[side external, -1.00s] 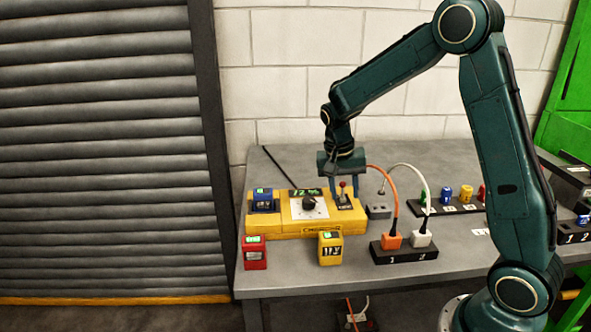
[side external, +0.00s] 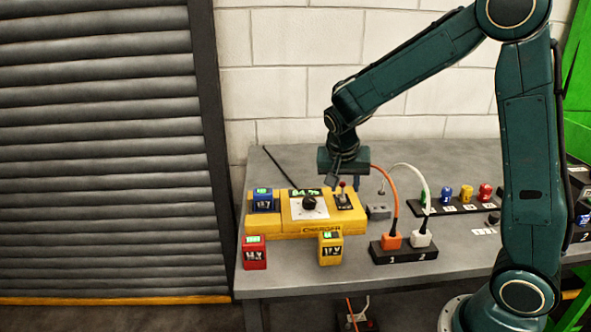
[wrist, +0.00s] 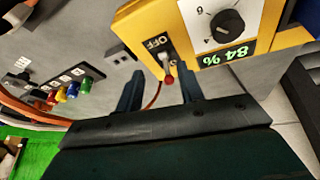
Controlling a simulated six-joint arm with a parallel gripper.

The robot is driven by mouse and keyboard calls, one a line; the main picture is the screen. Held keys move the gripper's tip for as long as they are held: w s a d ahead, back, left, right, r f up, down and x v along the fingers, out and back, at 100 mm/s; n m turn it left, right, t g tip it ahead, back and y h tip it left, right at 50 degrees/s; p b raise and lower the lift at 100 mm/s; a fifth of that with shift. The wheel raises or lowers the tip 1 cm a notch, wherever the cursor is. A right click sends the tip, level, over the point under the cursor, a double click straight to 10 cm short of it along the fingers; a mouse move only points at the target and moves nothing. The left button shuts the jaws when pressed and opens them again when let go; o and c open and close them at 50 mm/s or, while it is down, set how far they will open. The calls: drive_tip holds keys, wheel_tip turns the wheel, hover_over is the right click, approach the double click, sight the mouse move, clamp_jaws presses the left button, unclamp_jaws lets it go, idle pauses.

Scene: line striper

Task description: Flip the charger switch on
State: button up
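The yellow charger (side external: 290,225) sits on the table with a black dial (side external: 309,203) and a green display (side external: 305,192) that reads 84 % in the wrist view (wrist: 226,56). Its switch is a red-tipped lever (side external: 342,188) on a black plate at the charger's right end. In the wrist view the lever (wrist: 168,76) shows beside the word OFF, with its red tip towards my gripper. My gripper (wrist: 157,80) is open and empty. Its fingers are on either side of the lever tip in that view; I cannot tell if either touches it. It is above the switch in the side view (side external: 345,184).
A blue battery (side external: 263,204) sits on the charger's left part. A red battery (side external: 255,256) and a yellow battery (side external: 330,250) stand in front. A power strip (side external: 405,254) with orange and white plugs and a small grey box (side external: 378,211) lie to the right.

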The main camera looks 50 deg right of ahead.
drive_tip(key=v, duration=1)
drive_tip(key=s+a+r+n+t+y, duration=0.1)
drive_tip(key=s+a+n+t+y, duration=0.1)
drive_tip(key=s+n, duration=0.3)
drive_tip(key=s+a+r+n+t+y, duration=0.2)
drive_tip(key=s+a+n, duration=0.2)
drive_tip(key=s, duration=0.8)
drive_tip(key=shift+s+n, duration=0.15)
drive_tip(key=shift+n, duration=0.75)
drive_tip(key=shift+s+a+f+n, duration=0.15)
drive_tip(key=shift+s+a+n, duration=0.1)
drive_tip(key=shift+s, duration=0.15)
drive_tip(key=shift+s+a+f+n, duration=0.15)
drive_tip(key=shift+s+a+n, duration=0.1)
drive_tip(key=shift+s, duration=0.15)
idle(0.5)
